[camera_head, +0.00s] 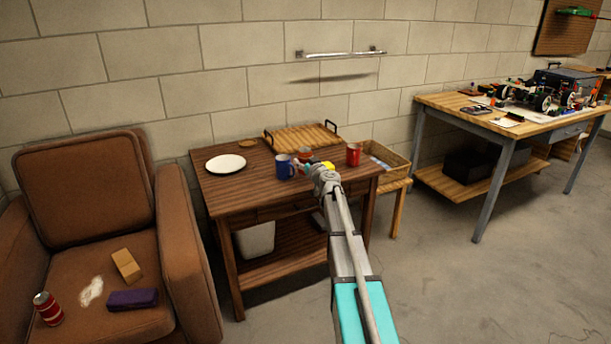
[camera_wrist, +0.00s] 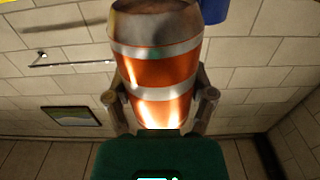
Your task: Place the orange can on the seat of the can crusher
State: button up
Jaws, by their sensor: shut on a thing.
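The orange can (camera_wrist: 157,68) with silver bands fills the middle of the wrist view. The fingers of my gripper (camera_wrist: 160,100) press on its two sides, so it is shut on the can. In the head view my gripper (camera_head: 322,172) is over the right part of the dark wooden side table (camera_head: 230,185). A small orange-red shape (camera_head: 305,155) shows just beyond it, probably the held can. I cannot make out the can crusher or its seat in either view.
A blue mug (camera_head: 285,167), a white plate (camera_head: 226,164), a red mug (camera_head: 353,154) and a wooden tray (camera_head: 275,137) are on the side table. A brown armchair (camera_head: 85,190) holds a red can (camera_head: 48,309). A cluttered workbench (camera_head: 440,102) stands right; open floor lies before it.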

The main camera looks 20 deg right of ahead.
jog(key=shift+w+f, duration=0.2)
jog(key=shift+f, duration=0.05)
jog(key=shift+w+f+b, duration=0.35)
jog(key=shift+f+b, duration=0.1)
jog(key=shift+b, duration=0.15)
notch_tip(320, 180, down, 3)
jog(key=b, duration=0.3)
jog(key=shift+f, duration=0.1)
jog(key=o, duration=0.7)
jog(key=shift+r, duration=0.25)
jog(key=s, duration=1.2)
jog(key=shift+d+f, duration=0.1)
jog(key=shift+d, duration=0.1)
dwell(0.3)
